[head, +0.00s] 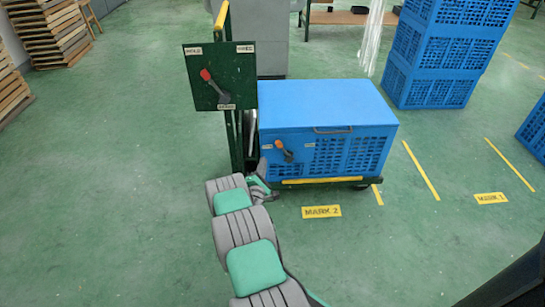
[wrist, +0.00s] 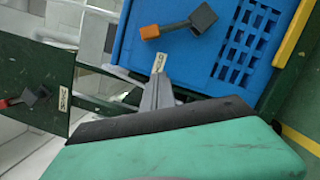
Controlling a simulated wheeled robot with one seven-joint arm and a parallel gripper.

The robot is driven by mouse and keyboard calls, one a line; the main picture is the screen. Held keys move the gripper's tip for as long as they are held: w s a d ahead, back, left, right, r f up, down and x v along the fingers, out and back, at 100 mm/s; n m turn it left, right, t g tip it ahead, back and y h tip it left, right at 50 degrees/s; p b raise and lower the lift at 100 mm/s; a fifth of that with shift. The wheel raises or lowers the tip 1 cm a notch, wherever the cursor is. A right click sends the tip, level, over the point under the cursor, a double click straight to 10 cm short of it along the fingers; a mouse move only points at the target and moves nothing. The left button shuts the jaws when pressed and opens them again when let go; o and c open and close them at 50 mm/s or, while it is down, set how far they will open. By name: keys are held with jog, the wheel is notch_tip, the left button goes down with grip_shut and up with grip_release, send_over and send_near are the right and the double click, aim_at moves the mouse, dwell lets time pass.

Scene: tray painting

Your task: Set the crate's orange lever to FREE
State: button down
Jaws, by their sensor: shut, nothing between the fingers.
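The blue crate (head: 330,105) sits on a dark green cart. On its front face is the orange lever (head: 279,145), with a dark pivot; its orange end points up and left in the head view. The lever (wrist: 168,28) also shows at the top of the wrist view. Small pale labels lie on either side of it in the head view; their words are too small to read. My gripper (head: 263,168) is just below and left of the lever. In the wrist view my gripper (wrist: 158,92) is shut and empty, apart from the lever, with its tips near one label (wrist: 160,62).
A dark green panel (head: 235,60) with a red lever (head: 207,77) stands on the cart's post, left of the crate. A yellow bar (head: 322,181) runs along the cart's front edge. Blue crates (head: 440,45) are stacked at the back right.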

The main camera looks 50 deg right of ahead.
aim_at(283, 149)
jog(key=b+x, duration=0.1)
jog(key=x, duration=0.3)
jog(key=shift+d, duration=0.1)
jog(key=shift+s+d+r, duration=0.75)
jog(key=shift+s+r, duration=0.1)
jog(key=shift+s, duration=0.15)
jog(key=shift+s+d+r, duration=0.25)
jog(key=shift+s, duration=0.05)
jog(key=shift+r, duration=0.15)
